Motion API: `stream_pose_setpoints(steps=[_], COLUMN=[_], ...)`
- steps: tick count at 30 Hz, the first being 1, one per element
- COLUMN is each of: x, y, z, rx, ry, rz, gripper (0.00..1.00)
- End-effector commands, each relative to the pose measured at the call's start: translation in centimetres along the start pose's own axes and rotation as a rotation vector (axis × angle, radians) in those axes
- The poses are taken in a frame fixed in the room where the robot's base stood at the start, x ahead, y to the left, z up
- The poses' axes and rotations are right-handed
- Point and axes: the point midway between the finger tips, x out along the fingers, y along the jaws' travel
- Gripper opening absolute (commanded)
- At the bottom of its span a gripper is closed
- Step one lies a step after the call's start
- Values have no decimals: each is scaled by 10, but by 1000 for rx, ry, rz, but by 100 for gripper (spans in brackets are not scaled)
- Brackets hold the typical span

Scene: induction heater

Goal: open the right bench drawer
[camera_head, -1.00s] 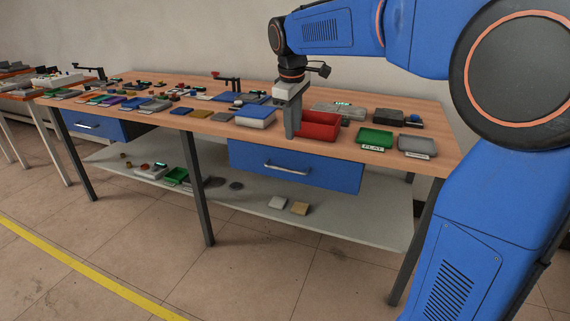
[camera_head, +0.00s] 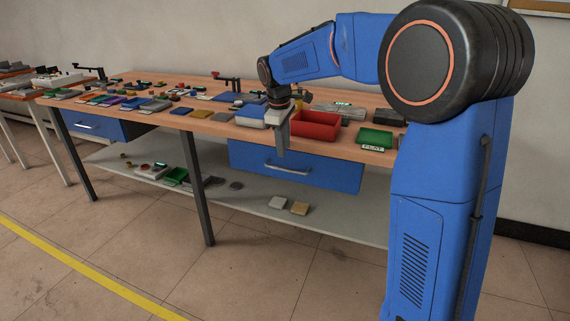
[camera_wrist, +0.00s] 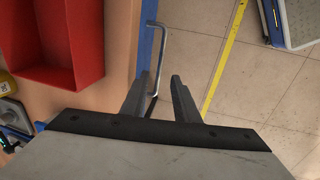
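The right bench drawer (camera_head: 335,172) is a blue front under the wooden bench top, shut, with a silver bar handle (camera_head: 287,170). My gripper (camera_head: 282,154) points down in front of the drawer's upper part, its tips a little above the handle in the head view. In the wrist view the two dark fingers of my gripper (camera_wrist: 161,84) are apart with nothing held. The handle (camera_wrist: 160,45) shows ahead of and below the fingertips, in line with the gap between them. I cannot tell the exact distance from fingers to handle.
A red bin (camera_head: 316,125) and a green tray (camera_head: 375,139) stand on the bench top near its front edge. A second blue drawer (camera_head: 95,126) is at the left. A lower shelf (camera_head: 335,220) holds a few items. The floor in front is clear.

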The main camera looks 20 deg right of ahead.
Motion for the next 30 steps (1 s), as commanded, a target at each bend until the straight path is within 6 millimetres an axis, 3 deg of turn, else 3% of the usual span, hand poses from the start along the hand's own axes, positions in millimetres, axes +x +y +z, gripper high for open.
stream_pose_setpoints(steps=[6,13,27,28,30], x=[40,70,82,82,82], y=[0,0,0,0,0], z=[0,0,0,0,0], rx=[0,0,0,0,0], ry=[-2,-2,0,0,0], rz=[-2,-2,0,0,0], gripper=[28,28,28,26,9])
